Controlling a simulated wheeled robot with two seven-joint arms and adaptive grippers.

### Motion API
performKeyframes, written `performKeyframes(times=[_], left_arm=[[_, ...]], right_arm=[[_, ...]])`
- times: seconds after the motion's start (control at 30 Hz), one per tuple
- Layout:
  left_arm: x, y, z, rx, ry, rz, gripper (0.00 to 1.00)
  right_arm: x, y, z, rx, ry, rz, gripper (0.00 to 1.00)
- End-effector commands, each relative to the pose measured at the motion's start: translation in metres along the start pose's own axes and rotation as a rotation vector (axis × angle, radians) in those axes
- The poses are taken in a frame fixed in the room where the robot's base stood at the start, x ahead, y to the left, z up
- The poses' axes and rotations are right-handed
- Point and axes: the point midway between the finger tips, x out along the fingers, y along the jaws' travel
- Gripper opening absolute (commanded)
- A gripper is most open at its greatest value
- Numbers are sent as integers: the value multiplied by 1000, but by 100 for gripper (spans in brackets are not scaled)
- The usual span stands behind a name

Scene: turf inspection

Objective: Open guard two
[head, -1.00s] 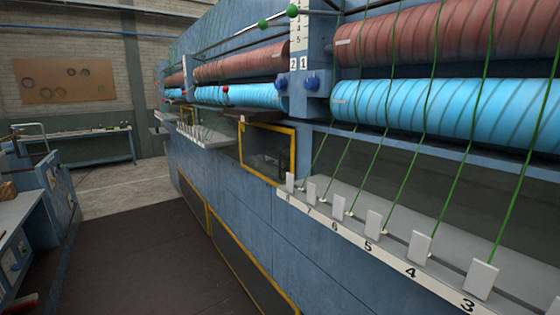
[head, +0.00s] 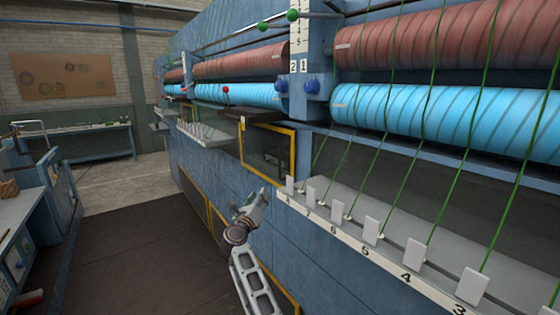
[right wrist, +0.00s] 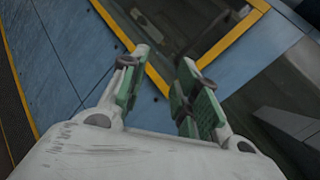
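A yellow-framed guard (head: 293,150) with a dark see-through panel is set in the blue machine front at mid-height; I cannot read a number two on it. It looks shut. In the right wrist view its yellow frame (right wrist: 235,34) runs to a corner beyond the fingers. My right gripper (head: 262,194) is below the guard in the head view, pointing up towards the machine. In the right wrist view the gripper (right wrist: 165,75) shows two green-padded fingers apart with nothing between them. I cannot tell whether a fingertip touches the frame. My left gripper is not in view.
A numbered ledge (head: 390,262) with white tabs and green yarns juts out right of the gripper. Blue rollers (head: 450,112) and red rollers (head: 430,40) sit above. A workbench (head: 20,225) stands at the left. The dark floor mat (head: 125,235) between is clear.

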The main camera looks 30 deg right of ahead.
Motion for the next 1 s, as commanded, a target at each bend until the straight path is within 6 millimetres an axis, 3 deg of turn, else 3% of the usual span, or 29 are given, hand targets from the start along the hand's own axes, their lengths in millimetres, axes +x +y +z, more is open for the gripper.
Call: performKeyframes(times=[0.03, 0.1, 0.3, 1.0], left_arm=[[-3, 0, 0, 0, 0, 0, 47], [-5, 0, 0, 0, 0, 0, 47], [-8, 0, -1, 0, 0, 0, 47], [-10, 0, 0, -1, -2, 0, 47]], right_arm=[[6, -18, 19, 99, 26, -19, 31], [12, -36, 36, 220, 63, -35, 31], [19, -67, 64, 448, 134, -54, 31], [22, -76, 69, 503, 151, -56, 31]])
